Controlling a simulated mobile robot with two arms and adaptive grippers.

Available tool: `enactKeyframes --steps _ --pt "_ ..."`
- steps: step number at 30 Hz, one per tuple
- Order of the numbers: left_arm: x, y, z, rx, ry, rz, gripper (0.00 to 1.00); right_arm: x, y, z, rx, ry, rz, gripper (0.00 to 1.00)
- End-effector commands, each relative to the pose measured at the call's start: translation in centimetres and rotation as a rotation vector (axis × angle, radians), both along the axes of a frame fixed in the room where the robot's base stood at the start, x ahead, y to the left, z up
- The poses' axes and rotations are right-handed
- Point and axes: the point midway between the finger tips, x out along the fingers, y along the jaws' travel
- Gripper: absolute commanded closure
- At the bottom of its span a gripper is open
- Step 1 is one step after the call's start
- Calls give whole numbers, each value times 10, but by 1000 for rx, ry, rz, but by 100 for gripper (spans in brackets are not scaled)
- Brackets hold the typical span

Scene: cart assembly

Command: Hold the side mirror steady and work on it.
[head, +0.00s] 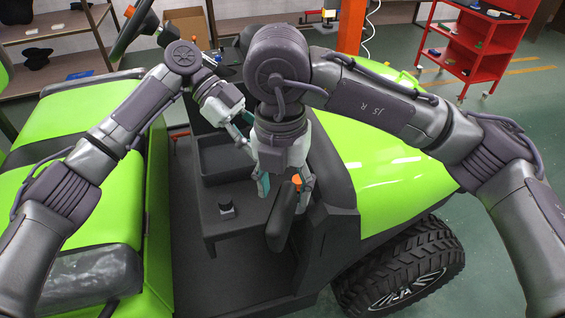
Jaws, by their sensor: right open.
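The side mirror (282,222) is a dark, rounded housing with an orange part at its top. It stands by the right edge of the cart's footwell. My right gripper (284,188) points down over it, open, its teal fingertips apart. The mirror's top is close to the fingers, and whether they touch it I cannot tell. My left gripper (243,125) is farther back, beside my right wrist. Its teal fingers are partly hidden, so its opening is unclear.
The green cart has a seat (80,181) at left, a steering wheel (131,33) at upper left and a front tire (400,275) at lower right. A dark open tray (222,176) lies left of my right gripper. A red shelf (470,50) stands at back right.

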Motion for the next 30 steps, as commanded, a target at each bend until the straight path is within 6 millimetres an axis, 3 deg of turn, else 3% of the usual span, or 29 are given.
enactKeyframes --steps 3,10,15,24,30 --pt "0 0 0 0 0 0 58 -1 -1 -24 0 2 0 42" --pt "0 0 0 0 0 0 58 -1 -2 -57 2 2 1 42" --pt "0 0 0 0 0 0 58 -1 -2 -68 2 -1 1 42" --pt "0 0 0 0 0 0 58 -1 -2 -70 2 -1 1 42" --pt "0 0 0 0 0 0 58 -1 -2 -70 2 0 1 75"
